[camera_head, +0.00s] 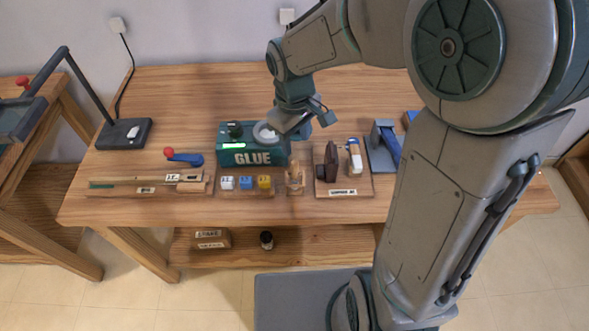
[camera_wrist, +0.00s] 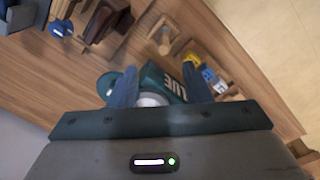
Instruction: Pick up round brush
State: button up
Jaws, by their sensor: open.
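I cannot tell for sure which item is the round brush. A rounded blue object (camera_head: 304,131) stands just right of the glue box, partly hidden by my gripper. A rounded teal shape also shows beside the left finger in the wrist view (camera_wrist: 106,84); it may be the same object. My gripper (camera_head: 290,127) is over the right end of the green glue box (camera_head: 254,156). In the wrist view my gripper (camera_wrist: 160,90) is open, its two blue fingers apart, with the glue box (camera_wrist: 172,86) and its round white top beyond them. I see nothing held.
Coloured cubes (camera_head: 246,183) and a small wooden holder (camera_head: 295,180) sit in front of the glue box. A tool board (camera_head: 344,190) and a blue tool (camera_head: 384,146) stand to the right. A lamp base (camera_head: 124,134) is at the left. The back left of the workbench (camera_head: 180,90) is clear.

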aim_at(295, 162)
notch_tip(295, 162, down, 6)
jog(key=shift+d+r, duration=0.1)
jog(key=shift+r, duration=0.15)
jog(key=shift+f, duration=2.7)
grip_shut()
